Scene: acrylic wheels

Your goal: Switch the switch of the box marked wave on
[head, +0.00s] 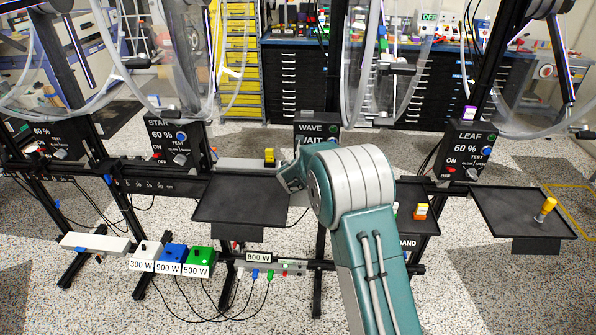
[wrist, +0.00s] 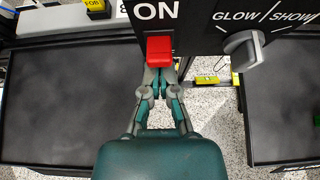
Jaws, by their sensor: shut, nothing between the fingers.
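The black box marked WAVE (head: 317,129) stands in the middle of the head view, and my arm covers its lower part and its switch. In the wrist view, a red switch (wrist: 159,48) sits under the letters ON on a black panel. My gripper (wrist: 160,72) is shut and empty. Its fingertips are right at the lower edge of the red switch, seemingly touching or very close; the exact gap cannot be told. The gripper's fingertips are hidden behind my arm in the head view.
A grey GLOW/SHOW knob (wrist: 243,50) is right of the switch. Black trays (wrist: 65,100) flank the gripper. The STAR box (head: 177,143) and LEAF box (head: 467,150) stand either side, with their own trays. Clear plastic wheels rise above. Cables hang below the 800 W strip (head: 270,270).

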